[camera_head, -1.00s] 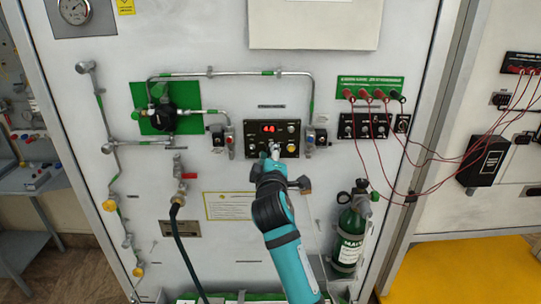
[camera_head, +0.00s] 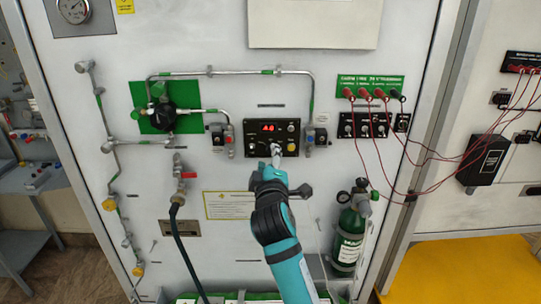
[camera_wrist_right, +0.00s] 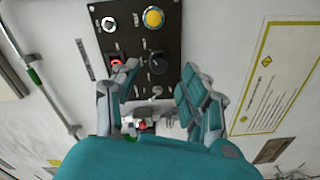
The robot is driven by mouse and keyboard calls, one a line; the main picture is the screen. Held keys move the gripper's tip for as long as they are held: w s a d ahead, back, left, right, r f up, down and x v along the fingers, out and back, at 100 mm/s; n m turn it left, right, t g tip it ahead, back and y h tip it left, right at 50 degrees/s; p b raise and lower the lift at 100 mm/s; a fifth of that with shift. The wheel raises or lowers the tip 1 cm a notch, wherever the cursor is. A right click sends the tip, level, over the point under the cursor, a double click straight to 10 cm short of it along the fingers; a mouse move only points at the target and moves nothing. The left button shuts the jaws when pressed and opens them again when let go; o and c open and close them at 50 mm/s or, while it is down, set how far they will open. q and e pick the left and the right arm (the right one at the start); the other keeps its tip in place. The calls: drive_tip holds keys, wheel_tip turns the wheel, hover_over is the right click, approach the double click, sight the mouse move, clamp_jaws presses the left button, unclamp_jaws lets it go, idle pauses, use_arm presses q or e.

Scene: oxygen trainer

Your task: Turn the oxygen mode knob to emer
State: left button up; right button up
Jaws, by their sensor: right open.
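The small black control panel (camera_head: 259,151) is on the white wall board, with a lit red display (camera_head: 268,127). In the right wrist view, the panel (camera_wrist_right: 134,42) shows a round black knob (camera_wrist_right: 157,62) beside the red-lit display (camera_wrist_right: 115,62). I cannot read the label at this knob or tell its mode position. My right gripper (camera_head: 276,150) is at the lower middle of the panel. In the wrist view, its two fingers (camera_wrist_right: 158,92) are apart, on either side of the line to the knob, with nothing held. Contact with the knob cannot be told. My left gripper is out of view.
A yellow button (camera_wrist_right: 153,18) and a silver part (camera_wrist_right: 109,23) sit close to the knob. Pipes (camera_head: 230,73) run above the panel. A green cylinder (camera_head: 349,235) stands at lower right. Red cables (camera_head: 425,150) hang on the right side.

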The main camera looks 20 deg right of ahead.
drive_tip(key=v, duration=0.4)
drive_tip(key=shift+s, duration=0.25)
drive_tip(key=shift+f, duration=0.1)
drive_tip(key=s+a+f+g+y, duration=0.1)
drive_tip(key=a+f+g+y, duration=0.15)
drive_tip(key=f, duration=1.55)
drive_tip(key=s+a+f+g+y, duration=0.15)
drive_tip(key=f+g, duration=0.25)
drive_tip(key=f, duration=1.4)
drive_tip(key=s+d+f+m+g+y, duration=0.1)
drive_tip(key=s+f+g, duration=0.1)
drive_tip(key=s+f, duration=0.65)
drive_tip(key=s+d+f+m+g, duration=0.15)
drive_tip(key=s+f, duration=0.45)
drive_tip(key=f, duration=0.6)
drive_tip(key=s+d+f+m+g, duration=0.2)
drive_tip(key=s+f, duration=0.3)
drive_tip(key=s, duration=0.7)
drive_tip(key=s+d+f+m+g, duration=0.1)
drive_tip(key=s+f, duration=0.4)
drive_tip(key=s, duration=0.7)
drive_tip(key=s+d+f+m+g, duration=0.2)
drive_tip(key=s+f, duration=0.4)
drive_tip(key=s, duration=0.6)
drive_tip(key=shift+s+d+m+g, duration=0.4)
drive_tip(key=shift+d+g, duration=0.3)
drive_tip(key=shift+d, duration=0.4)
